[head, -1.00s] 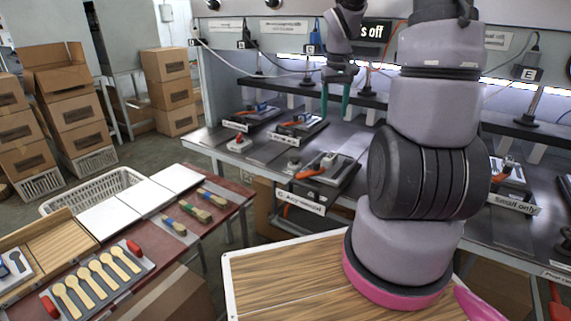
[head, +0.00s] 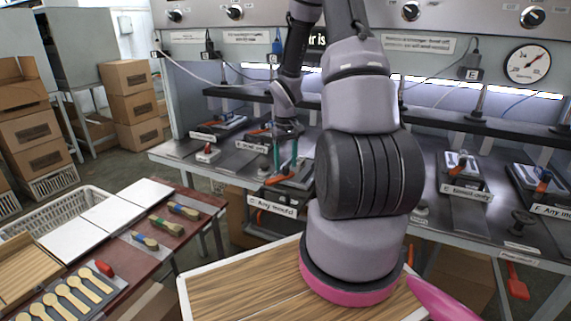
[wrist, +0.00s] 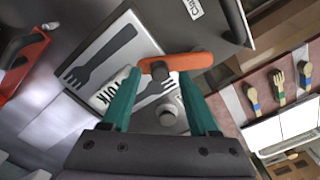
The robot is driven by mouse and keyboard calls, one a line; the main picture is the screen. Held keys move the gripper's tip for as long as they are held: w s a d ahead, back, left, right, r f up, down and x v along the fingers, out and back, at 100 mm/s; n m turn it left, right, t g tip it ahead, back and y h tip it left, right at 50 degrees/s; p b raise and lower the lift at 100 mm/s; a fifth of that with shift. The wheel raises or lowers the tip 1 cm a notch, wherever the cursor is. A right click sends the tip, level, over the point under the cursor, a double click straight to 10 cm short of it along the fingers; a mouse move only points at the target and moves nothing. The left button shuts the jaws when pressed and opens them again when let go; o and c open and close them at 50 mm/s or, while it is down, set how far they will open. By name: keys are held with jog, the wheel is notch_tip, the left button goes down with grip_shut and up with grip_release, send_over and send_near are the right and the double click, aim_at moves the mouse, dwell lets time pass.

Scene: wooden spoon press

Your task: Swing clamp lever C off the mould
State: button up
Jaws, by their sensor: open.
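My gripper (head: 285,168), with teal fingers, is open over press station C (head: 272,207), labelled "Any mould". In the wrist view the orange clamp lever C (wrist: 188,63) lies across the mould (wrist: 112,52), a pale plate with dark fork shapes. The lever's dark pivot (wrist: 159,71) and orange bar appear just beyond and between the open fingertips (wrist: 160,82). Whether a finger touches the lever cannot be told. A round metal knob (wrist: 168,116) shows between the fingers. In the head view the gripper and arm partly hide the lever and mould.
Stations E (head: 460,178) and F (head: 540,185) stand to the right, with others to the left. A wood-topped surface (head: 235,285) is in front.

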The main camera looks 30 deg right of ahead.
jog(key=shift+f, duration=0.4)
grip_shut()
dwell(1.2)
